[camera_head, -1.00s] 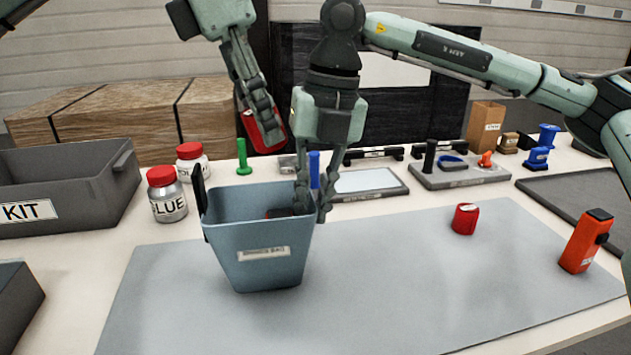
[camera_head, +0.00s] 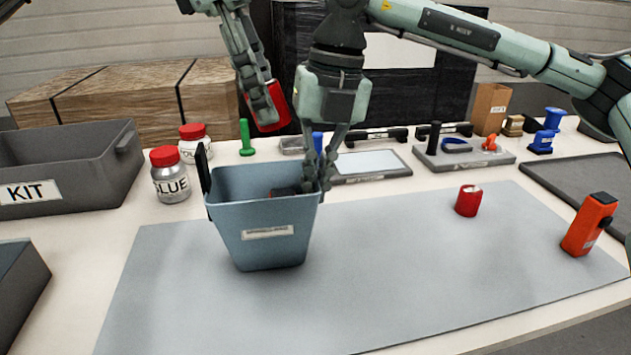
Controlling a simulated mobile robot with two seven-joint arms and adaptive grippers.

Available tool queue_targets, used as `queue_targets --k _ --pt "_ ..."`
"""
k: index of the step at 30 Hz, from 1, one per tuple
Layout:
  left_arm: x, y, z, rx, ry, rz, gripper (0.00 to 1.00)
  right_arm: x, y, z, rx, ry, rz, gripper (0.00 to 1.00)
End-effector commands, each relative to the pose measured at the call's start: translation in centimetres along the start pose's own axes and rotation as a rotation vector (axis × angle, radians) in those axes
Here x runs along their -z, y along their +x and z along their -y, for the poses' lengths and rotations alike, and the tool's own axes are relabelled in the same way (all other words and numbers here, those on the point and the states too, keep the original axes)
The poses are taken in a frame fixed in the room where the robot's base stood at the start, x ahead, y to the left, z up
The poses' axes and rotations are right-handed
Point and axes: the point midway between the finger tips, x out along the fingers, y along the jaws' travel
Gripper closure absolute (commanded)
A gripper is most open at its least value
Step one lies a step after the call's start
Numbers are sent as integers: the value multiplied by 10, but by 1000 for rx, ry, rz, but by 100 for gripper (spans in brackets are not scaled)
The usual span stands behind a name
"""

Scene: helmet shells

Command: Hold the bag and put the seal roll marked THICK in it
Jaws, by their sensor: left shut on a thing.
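The grey-blue bag (camera_head: 268,235), an open-topped bin shape with a pale label, stands upright on the grey mat. My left gripper (camera_head: 264,108) is shut on a red thing (camera_head: 279,100) above and behind the bag; I can read no marking on it. My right gripper (camera_head: 319,180) points down at the bag's right rim, with fingers close about it; whether they are shut on it is unclear. A dark and reddish thing (camera_head: 285,191) partly shows inside the bag. A red roll (camera_head: 468,200) stands on the mat to the right, its marking unreadable.
A grey KIT bin (camera_head: 75,165) and GLUE jar (camera_head: 170,176) stand left of the bag. An orange device (camera_head: 588,225) is at the mat's right. Trays with small tools line the back. The mat's middle and front are clear.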

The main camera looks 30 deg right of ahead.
Motion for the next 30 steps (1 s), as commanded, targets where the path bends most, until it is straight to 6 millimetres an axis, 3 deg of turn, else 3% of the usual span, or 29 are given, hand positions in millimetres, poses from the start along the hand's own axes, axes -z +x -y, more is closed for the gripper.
queue_targets --k 4,14,30 --pt "0 0 0 31 104 0 89 0 0 0 0 0 1 100" --pt "1 2 0 34 112 0 89 0 0 0 -1 0 1 100" --pt "10 32 0 34 111 0 89 0 0 0 -1 0 1 100"
